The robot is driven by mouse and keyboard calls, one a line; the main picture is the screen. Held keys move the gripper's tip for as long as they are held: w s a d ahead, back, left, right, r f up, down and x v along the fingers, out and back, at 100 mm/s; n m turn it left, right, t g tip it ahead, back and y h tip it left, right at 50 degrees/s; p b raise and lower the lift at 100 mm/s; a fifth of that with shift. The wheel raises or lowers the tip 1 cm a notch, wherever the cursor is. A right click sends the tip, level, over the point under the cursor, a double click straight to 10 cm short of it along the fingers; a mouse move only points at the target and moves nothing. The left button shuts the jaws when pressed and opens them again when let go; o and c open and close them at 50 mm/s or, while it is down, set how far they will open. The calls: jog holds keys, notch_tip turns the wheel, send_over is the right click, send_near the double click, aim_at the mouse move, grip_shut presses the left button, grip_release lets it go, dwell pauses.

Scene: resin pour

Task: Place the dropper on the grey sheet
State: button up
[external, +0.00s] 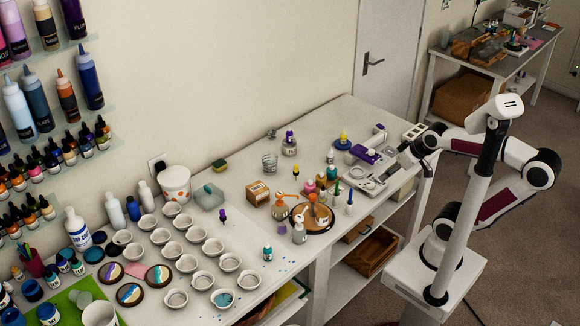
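My gripper (404,158) is at the right end of the white table, above the grey weighing device. It is small and dark here, so I cannot tell whether it is open or shut or holds anything. A small purple-topped item (223,216), possibly a dropper, stands beside the rows of cups. A small orange-topped item (295,170) near the cardboard box could also be a dropper; I cannot tell which is meant. A pale grey sheet (244,241) seems to lie under the cups; its edges are faint.
Several small white cups (213,246) crowd the table's left half. A round wooden tray (318,226) with bottles stands mid-table beside a cardboard box (258,193). A teal bottle (267,253) stands near the front edge. Paint bottles line the wall shelves.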

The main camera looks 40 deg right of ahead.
jog(key=shift+m+g, duration=0.3)
jog(key=shift+g, duration=0.1)
jog(key=s, duration=0.1)
jog(key=s+d+f, duration=0.1)
jog(key=s, duration=0.3)
jog(key=shift+s+d+f, duration=0.15)
jog(key=shift+s+f, duration=0.1)
dwell(0.7)
